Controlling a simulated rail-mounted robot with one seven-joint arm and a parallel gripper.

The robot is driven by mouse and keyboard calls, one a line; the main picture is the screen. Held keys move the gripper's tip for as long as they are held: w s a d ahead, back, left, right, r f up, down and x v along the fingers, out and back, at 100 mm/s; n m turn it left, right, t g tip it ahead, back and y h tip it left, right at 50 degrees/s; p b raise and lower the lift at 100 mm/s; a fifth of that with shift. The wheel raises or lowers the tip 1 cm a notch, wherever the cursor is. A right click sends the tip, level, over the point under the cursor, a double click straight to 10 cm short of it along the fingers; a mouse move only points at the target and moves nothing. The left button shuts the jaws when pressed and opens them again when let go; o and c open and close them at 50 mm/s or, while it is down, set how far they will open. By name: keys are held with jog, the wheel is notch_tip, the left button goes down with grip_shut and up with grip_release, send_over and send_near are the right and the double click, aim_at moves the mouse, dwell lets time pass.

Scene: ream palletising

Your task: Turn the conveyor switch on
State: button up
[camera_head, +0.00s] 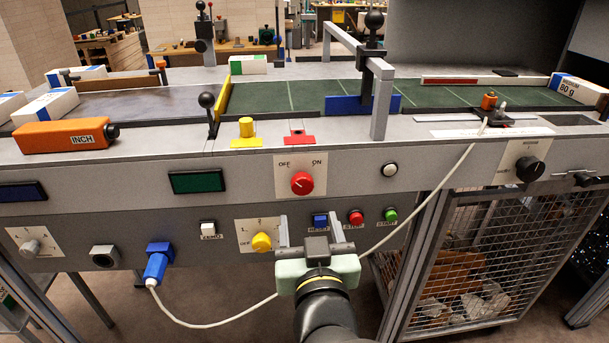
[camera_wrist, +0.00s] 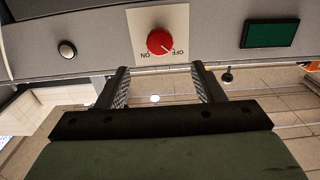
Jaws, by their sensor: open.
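The conveyor switch is a red round knob (camera_head: 302,183) on a white plate marked OFF at left and ON at right, on the front panel. It also shows in the wrist view (camera_wrist: 159,41), where the plate appears upside down. Its pale pointer mark appears to lean toward OFF. My gripper (camera_head: 311,232) is open and empty, below the knob and apart from it in the head view. In the wrist view, the two fingers (camera_wrist: 160,72) stand either side of the knob's line, with the knob beyond their tips.
A white button (camera_head: 390,169) and green screen (camera_head: 196,181) flank the switch. A pale cable (camera_head: 420,193) hangs near my gripper. The green conveyor belt (camera_head: 300,96) runs above.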

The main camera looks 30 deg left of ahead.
aim_at(303, 188)
jog(key=x, duration=0.9)
jog(key=shift+w+a+f, duration=0.1)
jog(key=shift+w+a, duration=0.05)
jog(key=c, duration=1)
